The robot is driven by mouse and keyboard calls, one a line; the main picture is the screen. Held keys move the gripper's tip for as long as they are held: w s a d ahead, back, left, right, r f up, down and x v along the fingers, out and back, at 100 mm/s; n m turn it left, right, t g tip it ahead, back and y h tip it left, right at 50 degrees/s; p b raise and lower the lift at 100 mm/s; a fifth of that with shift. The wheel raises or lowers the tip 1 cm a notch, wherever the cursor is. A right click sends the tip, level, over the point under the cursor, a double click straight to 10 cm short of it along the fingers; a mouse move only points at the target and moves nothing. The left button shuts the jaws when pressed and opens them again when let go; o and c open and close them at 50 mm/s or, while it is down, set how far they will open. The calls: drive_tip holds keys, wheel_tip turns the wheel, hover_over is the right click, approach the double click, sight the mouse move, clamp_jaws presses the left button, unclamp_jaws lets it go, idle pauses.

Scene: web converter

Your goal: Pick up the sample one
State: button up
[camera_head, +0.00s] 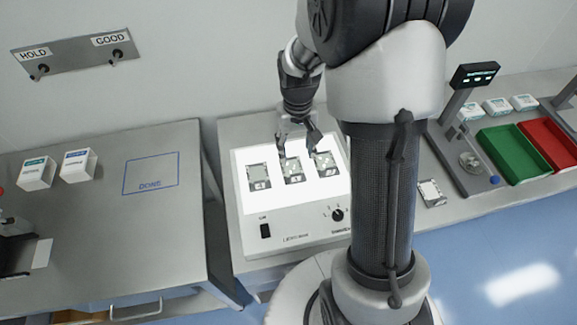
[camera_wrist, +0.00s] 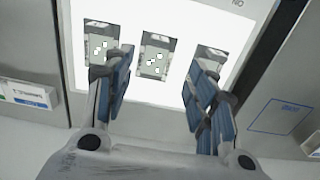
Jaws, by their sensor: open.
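Three flat grey sample cards with pale patches lie in a row on a lit white light box (camera_head: 290,202). In the head view they are the left card (camera_head: 259,177), the middle card (camera_head: 292,169) and the right card (camera_head: 325,162). Their labels are too small to read, so I cannot tell which is sample one. My gripper (camera_head: 299,150) is open and empty over the light box, near the middle and right cards. In the wrist view the middle card (camera_wrist: 154,55) shows between my open fingers (camera_wrist: 160,72), and the fingers partly cover the outer cards.
A bench on the left holds two white boxes (camera_head: 78,166) and a blue DONE outline (camera_head: 151,175). A knob (camera_head: 338,214) and switch are on the light box front. On the right are a scale, a green tray (camera_head: 512,151) and a red tray (camera_head: 548,141).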

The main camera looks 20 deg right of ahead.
sight(296, 174)
wheel_tip(296, 174, down, 13)
drive_tip(key=shift+r+b, duration=0.1)
drive_tip(key=shift+b, duration=0.9)
drive_tip(key=shift+s, duration=0.1)
drive_tip(key=c, duration=1.1)
drive_tip(key=shift+r, duration=0.2)
drive_tip(key=shift+c, duration=0.2)
